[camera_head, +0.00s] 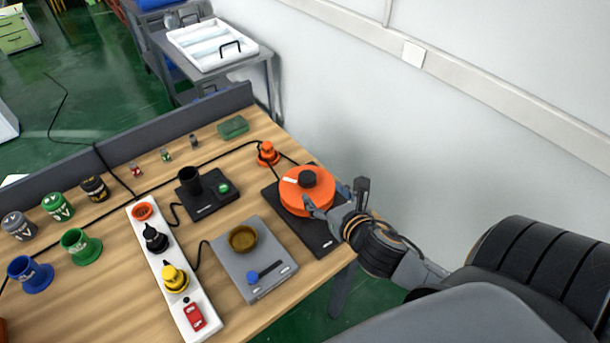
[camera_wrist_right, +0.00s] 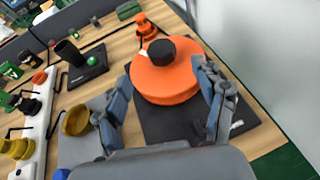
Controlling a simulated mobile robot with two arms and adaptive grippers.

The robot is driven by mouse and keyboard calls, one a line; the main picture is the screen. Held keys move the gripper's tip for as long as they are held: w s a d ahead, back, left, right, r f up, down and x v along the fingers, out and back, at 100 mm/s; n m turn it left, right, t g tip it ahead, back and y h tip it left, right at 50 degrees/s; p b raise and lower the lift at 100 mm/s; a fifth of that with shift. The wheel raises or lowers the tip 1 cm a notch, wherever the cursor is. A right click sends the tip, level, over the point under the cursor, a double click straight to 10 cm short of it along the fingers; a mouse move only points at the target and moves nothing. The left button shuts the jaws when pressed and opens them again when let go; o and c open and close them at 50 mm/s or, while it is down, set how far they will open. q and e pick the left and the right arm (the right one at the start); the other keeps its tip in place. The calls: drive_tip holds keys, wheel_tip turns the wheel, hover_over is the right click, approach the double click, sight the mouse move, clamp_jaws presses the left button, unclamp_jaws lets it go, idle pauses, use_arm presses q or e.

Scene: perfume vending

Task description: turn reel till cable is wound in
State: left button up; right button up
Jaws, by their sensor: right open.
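An orange reel (camera_head: 318,196) with a black knob (camera_head: 307,178) on top sits on a dark base plate (camera_head: 318,238) at the right end of the table. It also shows in the right wrist view (camera_wrist_right: 165,82), with its black knob (camera_wrist_right: 161,51). A black cable (camera_head: 287,157) runs from near the reel past an orange plug (camera_head: 267,153) and along the back of the table. My right gripper (camera_head: 335,199) is open at the reel's right side. In the right wrist view its fingers (camera_wrist_right: 160,98) stand apart, one on each side of the reel's near part. Contact cannot be told. My left gripper is out of view.
A white power strip (camera_head: 180,290) with black and yellow plugs lies left of a grey device (camera_head: 262,280) with a brown bowl. A black device (camera_head: 208,200) with a cup and a green button stands behind. A wall is close on the right.

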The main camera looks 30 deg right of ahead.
sight(308, 178)
drive_tip(key=p+x, duration=0.1)
drive_tip(key=x, duration=1)
drive_tip(key=shift+f, duration=0.1)
clamp_jaws()
drive_tip(key=shift+a, duration=0.1)
